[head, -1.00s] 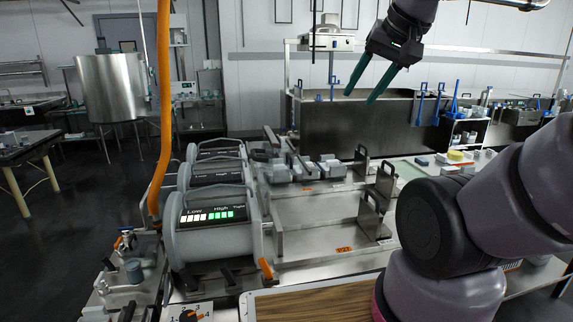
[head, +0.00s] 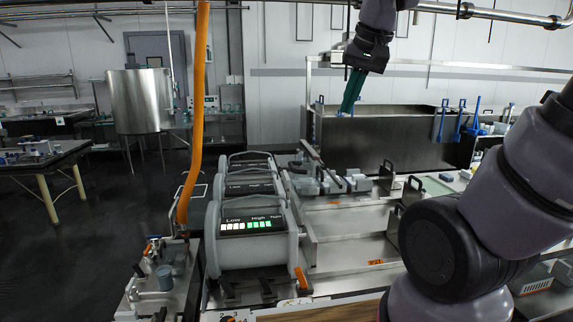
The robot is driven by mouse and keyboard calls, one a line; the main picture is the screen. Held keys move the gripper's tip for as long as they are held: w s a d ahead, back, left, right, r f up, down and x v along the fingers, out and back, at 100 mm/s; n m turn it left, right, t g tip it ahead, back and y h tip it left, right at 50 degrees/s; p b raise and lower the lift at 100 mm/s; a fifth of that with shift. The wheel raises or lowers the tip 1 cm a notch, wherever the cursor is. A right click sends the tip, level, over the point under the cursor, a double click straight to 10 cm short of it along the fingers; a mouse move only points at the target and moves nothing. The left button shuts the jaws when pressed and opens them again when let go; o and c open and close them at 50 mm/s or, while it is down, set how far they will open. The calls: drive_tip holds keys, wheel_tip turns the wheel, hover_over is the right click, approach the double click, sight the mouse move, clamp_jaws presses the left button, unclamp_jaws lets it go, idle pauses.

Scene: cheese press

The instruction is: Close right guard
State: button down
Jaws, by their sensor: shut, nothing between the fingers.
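My gripper (head: 350,92) hangs high in the upper middle of the head view, pointing down. Its green fingers are together and hold nothing. Below it is the cheese press, a row of grey drum units (head: 250,225) with "Low / High" displays, beside long steel trays (head: 345,252). Black upright handles (head: 388,170) stand at the right ends of the trays, well below and apart from my gripper. I cannot tell for sure which steel part is the right guard. My own arm hides the right side of the press.
An orange hose (head: 196,120) hangs at the left of the press. A steel vat (head: 140,102) and a side table (head: 40,165) stand further left. A long steel basin (head: 375,137) with blue tools is behind the press. The dark floor at left is clear.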

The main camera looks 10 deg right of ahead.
drive_tip(key=w+a+f+n+h, duration=0.1)
drive_tip(key=w+a+f+h, duration=0.1)
drive_tip(key=w+a+f, duration=0.35)
drive_tip(key=w+a+f+n+g+h, duration=0.1)
drive_tip(key=w+a+f+h, duration=0.1)
drive_tip(key=w+a, duration=0.55)
drive_tip(key=w+a+f+h, duration=0.2)
drive_tip(key=w+a+f, duration=0.25)
drive_tip(key=w, duration=0.45)
drive_tip(key=d+r+x, duration=0.1)
drive_tip(key=d+x, duration=0.1)
drive_tip(key=x, duration=1)
drive_tip(key=shift+s+d+n, duration=0.2)
drive_tip(key=shift+s+n, duration=0.05)
drive_tip(key=shift+n, duration=0.05)
